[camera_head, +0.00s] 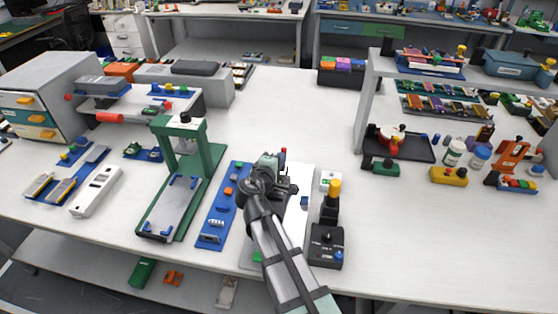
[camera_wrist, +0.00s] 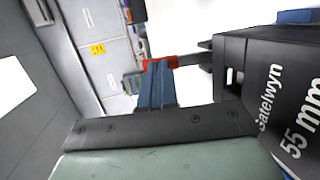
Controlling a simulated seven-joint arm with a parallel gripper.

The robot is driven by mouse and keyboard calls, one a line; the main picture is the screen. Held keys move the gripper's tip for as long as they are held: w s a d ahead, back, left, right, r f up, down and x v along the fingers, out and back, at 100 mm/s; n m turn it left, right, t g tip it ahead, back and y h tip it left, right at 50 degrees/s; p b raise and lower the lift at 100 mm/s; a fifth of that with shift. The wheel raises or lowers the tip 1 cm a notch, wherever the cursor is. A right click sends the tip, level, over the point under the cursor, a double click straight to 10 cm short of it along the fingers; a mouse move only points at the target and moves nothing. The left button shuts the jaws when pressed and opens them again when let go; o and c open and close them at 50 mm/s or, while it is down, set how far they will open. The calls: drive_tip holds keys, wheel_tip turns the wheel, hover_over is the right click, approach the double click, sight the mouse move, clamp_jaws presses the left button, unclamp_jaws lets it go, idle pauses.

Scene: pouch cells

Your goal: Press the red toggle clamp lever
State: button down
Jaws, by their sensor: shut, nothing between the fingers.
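In the head view a small red end (camera_head: 284,151) shows beside my gripper (camera_head: 272,163), over the light plate in the middle of the bench. My gripper, also in the wrist view (camera_wrist: 159,68), has its blue-grey fingers shut with nothing between them. The fingertips overlap the red part in the picture; I cannot tell whether they touch it. My arm hides much of the clamp in the head view.
A blue rail with parts (camera_head: 218,220) and a green press frame (camera_head: 206,150) stand left of my arm. A black box (camera_head: 326,246) and a yellow-topped black post (camera_head: 332,203) stand close on the right. The table behind the clamp is clear.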

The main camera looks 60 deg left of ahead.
drive_tip(key=g+h, duration=0.1)
drive_tip(key=w+a+g, duration=0.1)
drive_tip(key=w+a+g+h, duration=0.1)
drive_tip(key=shift+a+r+n+h, duration=0.1)
drive_tip(key=shift+r+n+h, duration=0.15)
drive_tip(key=shift+n+h, duration=0.05)
drive_tip(key=w+a+g+h, duration=0.1)
drive_tip(key=g+h, duration=0.1)
drive_tip(key=shift+w+a+f+g, duration=0.2)
drive_tip(key=shift+w+a+g, duration=0.15)
drive_tip(key=shift+g, duration=0.05)
drive_tip(key=shift+w+a+f+n+g+h, duration=0.3)
drive_tip(key=shift+w+a+g+h, duration=0.1)
drive_tip(key=shift+g+h, duration=0.35)
drive_tip(key=shift+w+a+f+g+h, duration=0.2)
drive_tip(key=shift+w+f+g+h, duration=0.05)
drive_tip(key=shift+g+h, duration=0.3)
drive_tip(key=shift+w+a+f+g+h, duration=0.2)
drive_tip(key=shift+f+g+h, duration=0.05)
drive_tip(key=shift+g+h, duration=0.25)
drive_tip(key=shift+f, duration=0.2)
drive_tip(key=shift+w+a+f, duration=0.15)
drive_tip(key=shift+w+f, duration=0.1)
drive_tip(key=shift+f, duration=0.35)
drive_tip(key=w+a+v, duration=0.2)
drive_tip(key=v, duration=1.2)
drive_tip(key=shift+r, duration=0.3)
